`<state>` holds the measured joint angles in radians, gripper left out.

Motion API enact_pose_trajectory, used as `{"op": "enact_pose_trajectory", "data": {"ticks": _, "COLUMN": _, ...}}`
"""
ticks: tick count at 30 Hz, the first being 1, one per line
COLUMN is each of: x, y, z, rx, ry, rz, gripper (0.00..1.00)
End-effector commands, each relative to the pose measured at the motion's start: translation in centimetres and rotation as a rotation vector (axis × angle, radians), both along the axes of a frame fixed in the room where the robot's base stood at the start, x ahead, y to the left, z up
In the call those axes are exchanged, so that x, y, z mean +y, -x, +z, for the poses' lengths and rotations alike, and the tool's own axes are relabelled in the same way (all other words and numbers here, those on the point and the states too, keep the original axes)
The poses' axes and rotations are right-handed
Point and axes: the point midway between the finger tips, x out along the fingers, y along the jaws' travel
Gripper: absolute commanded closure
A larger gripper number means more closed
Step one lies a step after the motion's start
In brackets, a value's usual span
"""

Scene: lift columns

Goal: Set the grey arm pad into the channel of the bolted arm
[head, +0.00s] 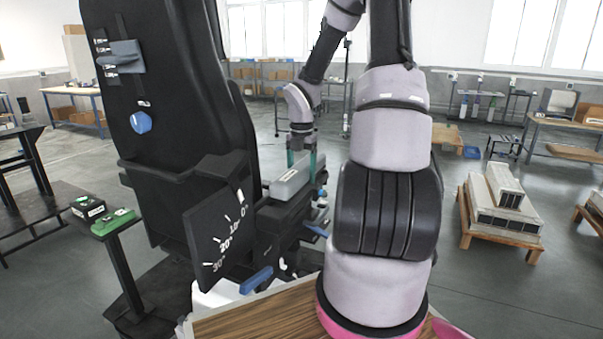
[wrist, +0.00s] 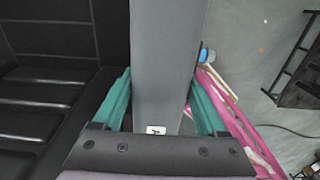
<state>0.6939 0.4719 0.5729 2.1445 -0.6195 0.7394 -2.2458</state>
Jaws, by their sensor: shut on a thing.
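The grey arm pad (head: 291,183) is a long light-grey block, held level just over the black arm (head: 284,217) at the right side of the black seat. I cannot tell whether the pad touches the arm or rests in its channel; the channel itself is hidden. My gripper (head: 306,160) comes down from above, its green fingers shut on the pad. In the wrist view the pad (wrist: 168,60) runs away from me between the two green fingers of my gripper (wrist: 160,103). A small white label shows on its near end.
The tall black seat (head: 180,100) carries a blue knob (head: 141,122) and an angle dial plate (head: 218,232). A wooden top (head: 265,320) lies in front. A small stand (head: 118,222) holds a green item at left. A pallet with boxes (head: 503,205) stands at right on open floor.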

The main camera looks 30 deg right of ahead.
Motion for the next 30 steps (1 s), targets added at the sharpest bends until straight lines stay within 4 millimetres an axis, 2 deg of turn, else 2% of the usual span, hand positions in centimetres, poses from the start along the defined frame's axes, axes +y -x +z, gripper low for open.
{"op": "enact_pose_trajectory", "data": {"ticks": 30, "x": 0.08, "y": -0.04, "z": -0.93, "rx": -0.001, "ry": 0.0, "rz": 0.0, "gripper": 1.0}}
